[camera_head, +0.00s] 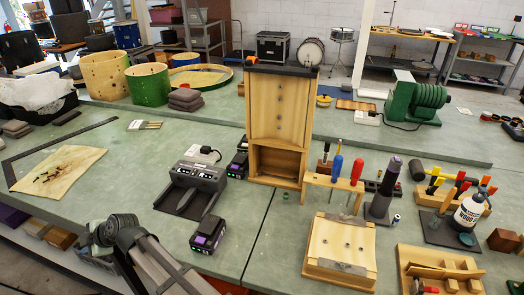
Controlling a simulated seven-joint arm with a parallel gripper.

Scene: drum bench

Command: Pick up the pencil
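A few thin brown sticks (152,125) lie side by side by a small white card (135,124) on the green bench at left. They are too small to tell whether one is a pencil. Parts of my arm rise from the bottom edge at lower left, with a dark round joint at the top. No fingertips of my gripper can be made out.
A tall wooden cabinet (279,115) stands mid-bench. A screwdriver rack (333,187), wooden box (341,245) and glue bottle (471,208) crowd the right. The bench is clear between the tan sheet (75,158) and charger.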

